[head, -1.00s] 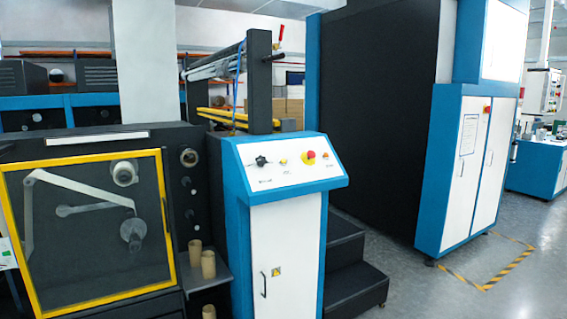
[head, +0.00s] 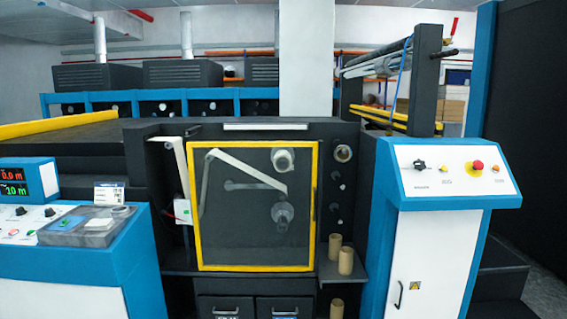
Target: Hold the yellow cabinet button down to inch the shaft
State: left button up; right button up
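The blue and white control cabinet (head: 430,250) stands right of centre in the head view. Its sloped panel (head: 470,185) carries a black knob (head: 419,166), a small yellow button (head: 444,168), a large red button on a yellow collar (head: 477,167) and a small orange button (head: 495,168). The shaft ends (head: 283,213) show as grey round parts behind the yellow-framed clear guard (head: 198,210), which looks closed. Neither of my grippers is in view.
A second blue console (head: 100,270) with a red and green display (head: 14,182) and a grey tray (head: 90,226) stands at the left. Cardboard cores (head: 346,260) stand on a shelf beside the cabinet. Dark steps (head: 505,265) lie right of the cabinet.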

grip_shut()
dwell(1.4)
